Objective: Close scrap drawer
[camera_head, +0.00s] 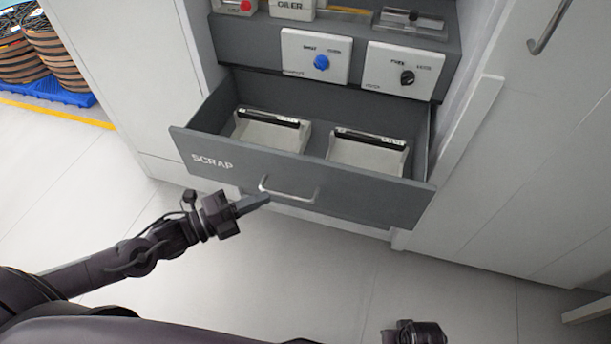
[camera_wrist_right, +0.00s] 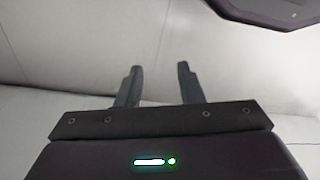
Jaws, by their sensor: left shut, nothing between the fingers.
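The grey scrap drawer (camera_head: 215,172), marked SCRAP, is pulled out of the cabinet in the head view. Two light trays, a left one (camera_head: 262,138) and a right one (camera_head: 362,160), lie inside it. Its silver bar handle (camera_head: 287,194) is on the front panel. My left gripper (camera_head: 266,198) is shut and empty, with its tips at the front panel near the left end of the handle; I cannot tell whether they touch. My right gripper (camera_wrist_right: 158,82) is open and empty in the right wrist view, over a pale surface, fingers apart.
Above the drawer is a panel with a blue knob (camera_head: 321,62) and one with a black knob (camera_head: 407,77). A white cabinet door with a handle (camera_head: 548,28) stands at the right. Wound coils (camera_head: 52,48) sit on a blue pallet at the far left. The floor before the drawer is clear.

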